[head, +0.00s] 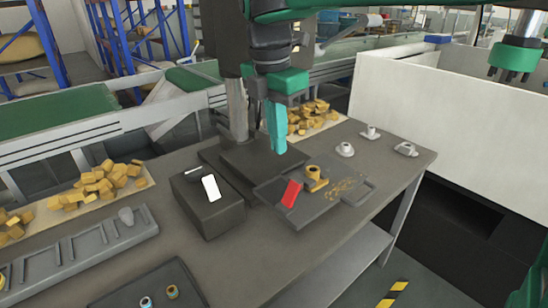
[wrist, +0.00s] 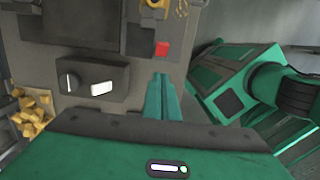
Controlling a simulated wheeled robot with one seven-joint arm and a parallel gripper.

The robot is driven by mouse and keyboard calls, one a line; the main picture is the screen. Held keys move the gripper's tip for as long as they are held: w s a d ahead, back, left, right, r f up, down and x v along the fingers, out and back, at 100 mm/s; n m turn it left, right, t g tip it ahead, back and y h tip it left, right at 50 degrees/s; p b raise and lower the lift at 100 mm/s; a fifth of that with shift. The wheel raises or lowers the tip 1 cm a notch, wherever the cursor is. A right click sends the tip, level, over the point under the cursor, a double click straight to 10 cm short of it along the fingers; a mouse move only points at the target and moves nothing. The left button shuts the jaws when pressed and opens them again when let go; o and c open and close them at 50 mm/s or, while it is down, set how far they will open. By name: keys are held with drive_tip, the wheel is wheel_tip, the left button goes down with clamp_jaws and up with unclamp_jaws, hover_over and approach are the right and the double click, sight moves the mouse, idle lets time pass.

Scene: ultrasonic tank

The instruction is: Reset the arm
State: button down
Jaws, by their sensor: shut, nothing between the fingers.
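My gripper (head: 277,130) hangs over the middle of the workbench with its teal fingers pointing down. The fingers are together with nothing between them. In the wrist view my gripper (wrist: 160,80) also shows its fingers closed. Below and to the right is a dark tray (head: 325,205) holding a red block (head: 291,193) and a yellow-brown ring-shaped part (head: 316,178). A dark box (head: 208,205) with a white panel (head: 211,188) stands to the left of the gripper. The gripper appears apart from all of these.
Yellow-brown chunks lie in piles on the left (head: 108,182) and behind the gripper (head: 312,115). Small grey fittings (head: 346,149) stand at the bench's right. A grey rack (head: 80,250) lies front left. A white partition (head: 450,100) rises on the right.

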drive_tip(key=shift+w+d+r, duration=0.1)
drive_tip(key=shift+d+r, duration=0.05)
drive_tip(key=shift+r, duration=0.4)
drive_tip(key=s+d+f+m, duration=0.1)
drive_tip(key=d+f+m, duration=0.2)
drive_tip(key=d+m, duration=0.7)
drive_tip(key=s+d+f+m, duration=0.15)
drive_tip(key=d+m, duration=0.25)
drive_tip(key=d, duration=1.1)
drive_tip(key=s+d+f+m, duration=0.6)
drive_tip(key=s+d+m, duration=0.1)
drive_tip(key=s+m, duration=0.2)
drive_tip(key=s+d+f+m+y, duration=0.1)
drive_tip(key=s+d+f+m, duration=0.4)
drive_tip(key=s+d+m, duration=0.2)
drive_tip(key=s+m, duration=0.2)
drive_tip(key=s, duration=0.1)
drive_tip(key=shift+s+d+f+g, duration=0.25)
drive_tip(key=shift+s+f+g, duration=0.15)
